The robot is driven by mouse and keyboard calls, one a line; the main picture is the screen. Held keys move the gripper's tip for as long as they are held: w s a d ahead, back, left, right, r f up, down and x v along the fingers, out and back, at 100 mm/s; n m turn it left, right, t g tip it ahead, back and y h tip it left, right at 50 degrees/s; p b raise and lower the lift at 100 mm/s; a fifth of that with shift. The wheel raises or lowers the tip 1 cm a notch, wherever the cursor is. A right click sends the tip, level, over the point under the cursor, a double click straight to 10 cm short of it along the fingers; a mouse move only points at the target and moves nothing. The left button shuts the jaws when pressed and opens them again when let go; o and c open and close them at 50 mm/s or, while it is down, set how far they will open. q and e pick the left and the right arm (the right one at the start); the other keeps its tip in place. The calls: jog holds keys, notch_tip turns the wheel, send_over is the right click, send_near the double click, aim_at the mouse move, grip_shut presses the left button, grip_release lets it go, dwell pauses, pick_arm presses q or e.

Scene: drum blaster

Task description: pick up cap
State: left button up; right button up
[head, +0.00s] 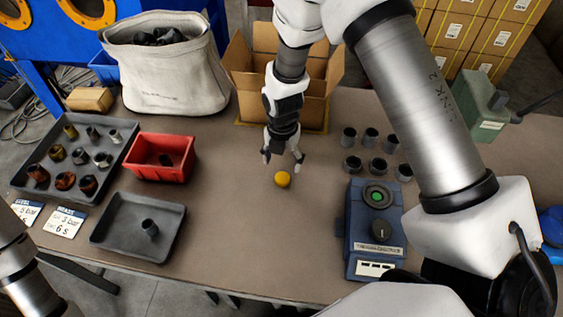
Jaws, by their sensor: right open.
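A small round yellow-orange piece (282,180), which looks like the cap, rests on the brown table (255,235) near its middle. My right gripper (283,160) points down just behind it, with its two fingers apart and nothing between them. I cannot tell how high the fingertips are above the table. The piece appears apart from the fingers. Only a link of my left arm shows at the lower left; its gripper is out of view.
An open cardboard box (320,98) stands behind my right gripper. A red bin (186,171), a grey tray (115,238) and a larger tray of fittings (48,137) lie left. A blue control box (362,215) and several dark cups (378,166) stand right. Table around the piece is clear.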

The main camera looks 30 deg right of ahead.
aim_at(282, 177)
jog(key=shift+s+a+f+p, duration=0.3)
jog(key=shift+s+f, duration=0.2)
jog(key=shift+f, duration=0.35)
jog(key=f, duration=0.4)
jog(key=shift+w+d+f+p, duration=0.15)
jog(key=shift+w+f+p, duration=0.2)
jog(key=shift+f+p, duration=0.05)
jog(key=shift+s+r, duration=0.15)
jog(key=shift+c, duration=1.3)
pick_arm(q)
jog(key=shift+s+a+r, duration=0.15)
jog(key=shift+s+r, duration=0.15)
jog(key=shift+r, duration=0.5)
pick_arm(e)
jog(key=c, duration=0.6)
jog(key=shift+c, duration=0.2)
